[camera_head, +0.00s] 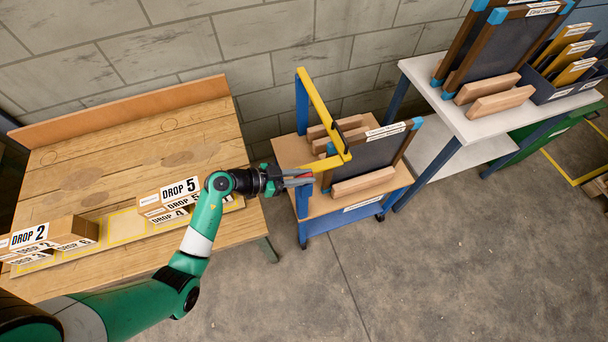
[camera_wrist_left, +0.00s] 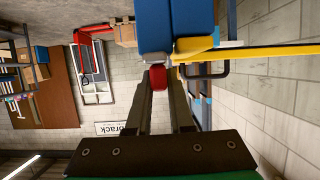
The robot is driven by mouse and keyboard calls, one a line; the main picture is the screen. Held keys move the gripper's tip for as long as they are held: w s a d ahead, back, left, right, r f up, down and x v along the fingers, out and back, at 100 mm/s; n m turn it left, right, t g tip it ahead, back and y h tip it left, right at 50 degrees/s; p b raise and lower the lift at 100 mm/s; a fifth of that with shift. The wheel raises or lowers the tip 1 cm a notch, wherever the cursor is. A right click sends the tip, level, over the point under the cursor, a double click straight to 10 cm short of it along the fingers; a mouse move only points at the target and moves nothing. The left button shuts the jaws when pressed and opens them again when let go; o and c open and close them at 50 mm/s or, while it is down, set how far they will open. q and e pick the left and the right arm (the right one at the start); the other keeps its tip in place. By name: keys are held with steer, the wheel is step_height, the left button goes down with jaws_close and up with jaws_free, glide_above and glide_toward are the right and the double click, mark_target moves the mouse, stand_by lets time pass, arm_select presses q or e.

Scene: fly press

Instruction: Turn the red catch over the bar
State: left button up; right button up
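The red catch (camera_wrist_left: 158,78) sits at the end of the blue post (camera_wrist_left: 160,25) in the left wrist view, beside the yellow bar (camera_wrist_left: 250,52). My left gripper (camera_wrist_left: 160,82) has its two fingers on either side of the catch, which fills the narrow gap near the fingertips. In the head view my left gripper (camera_head: 297,178) is at the near blue post of the cart, by the lower end of the yellow bar (camera_head: 322,108). The gripper mostly hides the catch there. The bar runs between the two posts. My right gripper is not in view.
The small wooden-topped cart (camera_head: 320,204) carries a dark framed panel (camera_head: 378,156) in wooden blocks. A wooden table (camera_head: 110,150) with DROP boxes (camera_head: 70,230) is on the left. A white table (camera_head: 480,118) with more panels stands right. The floor in front is clear.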

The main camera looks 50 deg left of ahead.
arm_select(q)
jaws_close()
